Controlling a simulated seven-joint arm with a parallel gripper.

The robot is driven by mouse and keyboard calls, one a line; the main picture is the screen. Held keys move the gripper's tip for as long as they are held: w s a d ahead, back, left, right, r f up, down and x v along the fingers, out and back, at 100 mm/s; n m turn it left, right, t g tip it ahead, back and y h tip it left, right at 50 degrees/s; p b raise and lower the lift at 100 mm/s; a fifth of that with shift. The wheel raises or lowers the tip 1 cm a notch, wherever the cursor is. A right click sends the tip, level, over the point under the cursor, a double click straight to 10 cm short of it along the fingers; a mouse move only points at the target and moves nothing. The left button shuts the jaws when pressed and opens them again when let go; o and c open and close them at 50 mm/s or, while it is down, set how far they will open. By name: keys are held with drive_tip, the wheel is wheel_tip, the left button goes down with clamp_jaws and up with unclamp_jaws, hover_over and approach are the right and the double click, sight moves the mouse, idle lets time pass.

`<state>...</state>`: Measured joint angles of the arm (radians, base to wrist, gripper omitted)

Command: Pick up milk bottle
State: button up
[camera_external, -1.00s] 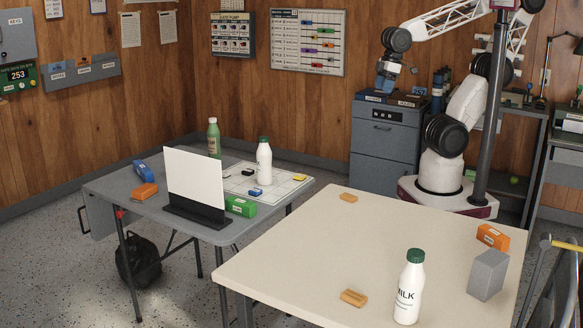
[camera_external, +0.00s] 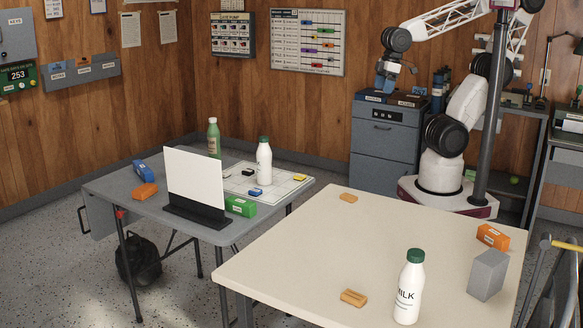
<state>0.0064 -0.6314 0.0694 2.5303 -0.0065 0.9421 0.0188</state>
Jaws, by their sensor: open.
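A white milk bottle (camera_external: 408,290) with a green cap and the word MILK on it stands upright near the front edge of the cream table (camera_external: 318,245). A second white bottle (camera_external: 264,163) with a green cap stands upright on the grey folding table (camera_external: 150,197) at the left; no label can be read on it. My gripper (camera_external: 386,86) is small in view, open and empty, above the grey cabinet at the back. It is far from both white bottles.
On the cream table are a grey block (camera_external: 487,275), an orange box (camera_external: 493,237) and two small tan blocks (camera_external: 353,298). The folding table holds a white upright panel (camera_external: 194,178), a green bottle (camera_external: 214,138), a green box (camera_external: 240,206) and several small items. The cream table's middle is clear.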

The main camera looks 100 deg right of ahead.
drive_tip(key=w+a+f+m+g+y, duration=0.1)
drive_tip(key=w+a+m+y, duration=0.15)
drive_tip(key=w+a, duration=0.7)
drive_tip(key=w+a+f+m+g+y, duration=0.25)
drive_tip(key=w+a, duration=0.25)
drive_tip(key=a, duration=0.9)
drive_tip(key=w+a+m+y, duration=0.2)
drive_tip(key=w+a+y, duration=0.2)
drive_tip(key=w+a, duration=0.55)
drive_tip(key=a+f+m+y, duration=0.1)
drive_tip(key=a+f+m, duration=0.2)
drive_tip(key=a, duration=0.9)
drive_tip(key=w+a+f+m+g+y, duration=0.1)
drive_tip(key=a+f+m+y, duration=0.1)
drive_tip(key=a+f, duration=0.6)
drive_tip(key=a+f+m+y, duration=0.1)
drive_tip(key=a+f+m, duration=0.3)
drive_tip(key=a, duration=1.2)
drive_tip(key=shift+w+a+f, duration=0.25)
drive_tip(key=shift+w+f, duration=0.05)
drive_tip(key=shift+f, duration=0.5)
drive_tip(key=shift+a+f, duration=0.1)
drive_tip(key=shift+x, duration=1.2)
